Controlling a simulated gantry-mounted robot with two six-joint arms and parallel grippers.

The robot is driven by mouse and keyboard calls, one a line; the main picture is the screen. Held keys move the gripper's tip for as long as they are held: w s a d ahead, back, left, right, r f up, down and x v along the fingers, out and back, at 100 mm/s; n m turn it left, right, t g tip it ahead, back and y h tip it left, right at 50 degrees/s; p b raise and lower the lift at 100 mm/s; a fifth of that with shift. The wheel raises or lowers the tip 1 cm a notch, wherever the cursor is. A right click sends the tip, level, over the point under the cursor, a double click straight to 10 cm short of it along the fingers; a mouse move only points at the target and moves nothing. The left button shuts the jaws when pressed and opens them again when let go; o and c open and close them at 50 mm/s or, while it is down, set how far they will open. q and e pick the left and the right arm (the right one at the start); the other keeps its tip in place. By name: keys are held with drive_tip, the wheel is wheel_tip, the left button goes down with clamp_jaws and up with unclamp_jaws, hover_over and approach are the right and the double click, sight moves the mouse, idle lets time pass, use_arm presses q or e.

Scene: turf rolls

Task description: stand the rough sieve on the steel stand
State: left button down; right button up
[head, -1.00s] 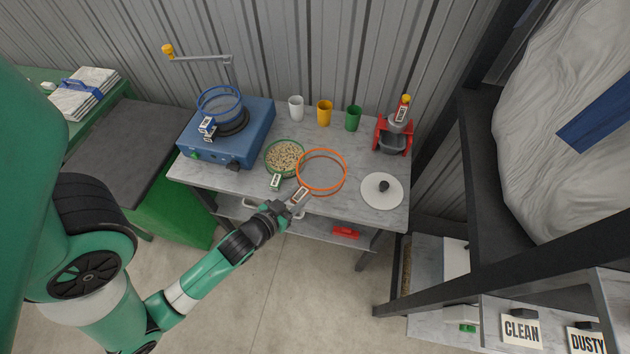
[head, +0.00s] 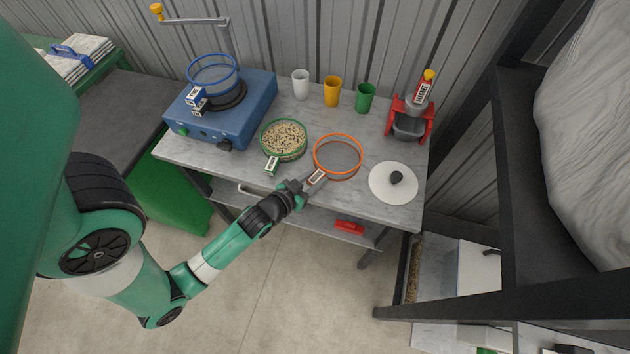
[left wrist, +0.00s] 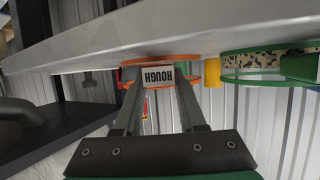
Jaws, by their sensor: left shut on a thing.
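The rough sieve (head: 340,175) has an orange rim and a mesh floor and is over the right part of the grey worktop in the head view. My left gripper (head: 312,184) is shut on its label tab at the front edge. In the left wrist view the tab reads ROUGH, upside down, between the fingertips (left wrist: 157,80), with the orange rim (left wrist: 160,59) behind it. I cannot tell whether the sieve touches the worktop. I cannot pick out the steel stand with certainty. My right gripper is not in view.
A green-rimmed sieve of grain (head: 284,141) is just left of the rough sieve, and a white lid (head: 393,184) is to its right. Three cups (head: 332,91) and a red holder (head: 426,122) stand behind. A blue machine (head: 250,112) bears a blue sieve (head: 214,77).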

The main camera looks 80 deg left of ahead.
use_arm(q)
drive_tip(key=shift+w+a, duration=0.1)
drive_tip(key=shift+w, duration=0.05)
drive_tip(key=c, duration=0.9)
unclamp_jaws()
drive_tip(key=shift+f, duration=0.1)
drive_tip(key=shift+c, duration=0.2)
drive_tip(key=o, duration=0.5)
drive_tip(key=shift+c, duration=0.2)
